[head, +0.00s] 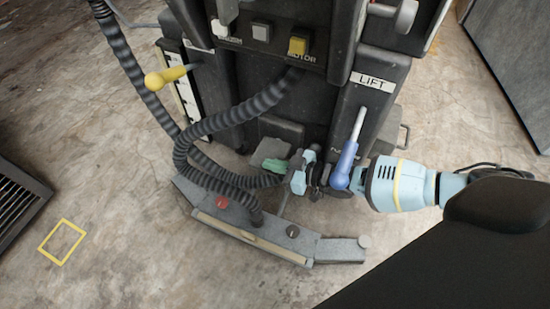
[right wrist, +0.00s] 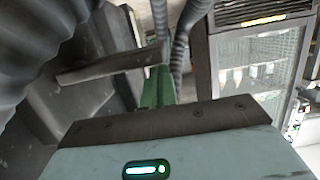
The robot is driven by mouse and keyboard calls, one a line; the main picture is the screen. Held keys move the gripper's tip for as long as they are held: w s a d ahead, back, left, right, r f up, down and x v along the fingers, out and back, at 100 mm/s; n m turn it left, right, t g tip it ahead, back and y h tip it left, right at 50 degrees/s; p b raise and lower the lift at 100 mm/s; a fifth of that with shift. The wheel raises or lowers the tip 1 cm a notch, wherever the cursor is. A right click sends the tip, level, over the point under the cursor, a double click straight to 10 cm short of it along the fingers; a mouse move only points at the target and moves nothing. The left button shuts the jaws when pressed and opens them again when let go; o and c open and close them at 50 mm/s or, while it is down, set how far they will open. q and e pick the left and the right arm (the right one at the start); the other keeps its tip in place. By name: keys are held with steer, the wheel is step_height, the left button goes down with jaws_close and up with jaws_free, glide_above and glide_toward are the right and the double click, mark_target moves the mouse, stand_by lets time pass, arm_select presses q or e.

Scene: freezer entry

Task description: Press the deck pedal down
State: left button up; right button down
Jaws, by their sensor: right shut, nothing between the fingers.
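The deck pedal appears to be a small grey-green plate (head: 268,150) low at the foot of the dark machine in the head view. My right gripper (head: 274,165) comes in from the right, low down. Its green fingertips are together and empty, at the pedal's near edge. I cannot tell whether they touch it. In the right wrist view the closed green fingers (right wrist: 158,88) point away from the camera, and a flat grey bar (right wrist: 113,63), possibly the pedal, lies just beside their tips. My left gripper is not in view.
A blue-handled lever (head: 346,162) under the LIFT label stands close to my right wrist. Thick ribbed hoses (head: 185,150) loop down to a grey floor bar (head: 250,232) with red and black knobs. A yellow handle (head: 165,77) sticks out at left.

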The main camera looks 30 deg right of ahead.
steer(key=shift+f, duration=0.1)
stand_by(0.3)
steer(key=shift+s+a+f+n, duration=0.1)
steer(key=shift+f+n, duration=0.2)
steer(key=shift+f, duration=0.15)
steer(key=f+n, duration=0.2)
steer(key=f+n+t+h+b, duration=0.1)
steer(key=f, duration=0.1)
steer(key=shift+s+f+n, duration=0.2)
steer(key=shift+f+n, duration=0.1)
steer(key=shift+n, duration=0.1)
steer(key=shift+r, duration=0.1)
steer(key=s+d+r+p, duration=0.4)
steer(key=s+r+p, duration=0.2)
steer(key=s+p, duration=0.1)
steer(key=shift+s+r, duration=0.4)
steer(key=shift+s, duration=0.5)
steer(key=shift+a, duration=0.1)
